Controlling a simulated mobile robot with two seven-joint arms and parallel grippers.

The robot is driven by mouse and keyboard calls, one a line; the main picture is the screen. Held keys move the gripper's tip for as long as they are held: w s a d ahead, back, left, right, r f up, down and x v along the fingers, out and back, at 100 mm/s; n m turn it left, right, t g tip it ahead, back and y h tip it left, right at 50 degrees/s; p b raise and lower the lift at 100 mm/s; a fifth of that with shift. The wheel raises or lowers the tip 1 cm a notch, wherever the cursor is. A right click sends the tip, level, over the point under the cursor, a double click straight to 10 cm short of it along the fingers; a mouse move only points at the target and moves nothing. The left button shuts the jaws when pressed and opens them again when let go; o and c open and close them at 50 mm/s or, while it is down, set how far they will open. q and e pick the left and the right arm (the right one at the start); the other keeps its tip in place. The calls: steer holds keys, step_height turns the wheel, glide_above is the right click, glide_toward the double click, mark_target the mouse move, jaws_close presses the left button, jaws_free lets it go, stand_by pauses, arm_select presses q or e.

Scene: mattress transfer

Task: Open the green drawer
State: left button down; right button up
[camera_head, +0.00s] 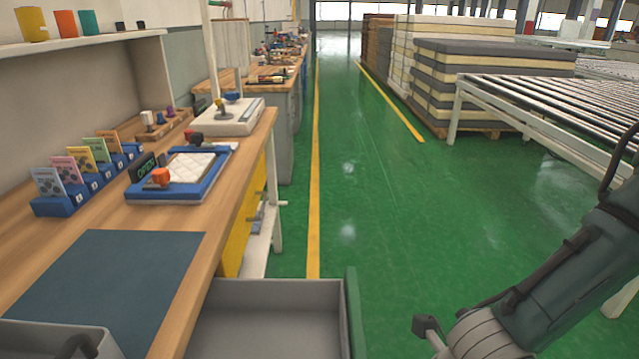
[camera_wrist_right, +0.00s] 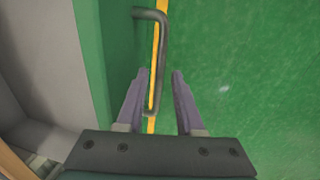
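The drawer (camera_head: 265,294) stands pulled out beyond the workbench's right side, its grey inside empty where visible. Its green front (camera_head: 354,312) faces the aisle. In the right wrist view the green front (camera_wrist_right: 90,60) is at left, with a dark bar handle (camera_wrist_right: 163,50) standing out from it. My right gripper (camera_wrist_right: 160,82) is open, with its two fingers apart. The handle's lower end is beside the left finger and partly hidden by it; I cannot tell whether they touch. In the head view my right arm comes in at lower right, its fingers out of view. My left gripper is not in view.
The wooden workbench (camera_head: 190,262) carries a dark mat (camera_head: 105,280), a blue tray (camera_head: 185,189) and a card rack (camera_head: 80,192). A grey box-like part shows at lower left. A roller conveyor (camera_head: 560,110) and stacked mattresses (camera_head: 480,75) stand at right. The green aisle floor is clear.

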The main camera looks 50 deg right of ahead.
steer(key=shift+o, duration=0.5)
arm_select(q)
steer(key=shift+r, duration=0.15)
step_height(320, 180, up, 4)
steer(key=p, duration=0.4)
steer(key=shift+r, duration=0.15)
arm_select(e)
step_height(320, 180, up, 12)
steer(key=s+d, duration=0.1)
steer(key=shift+s+d, duration=0.2)
steer(key=shift+s, duration=0.2)
steer(key=shift+f, duration=0.1)
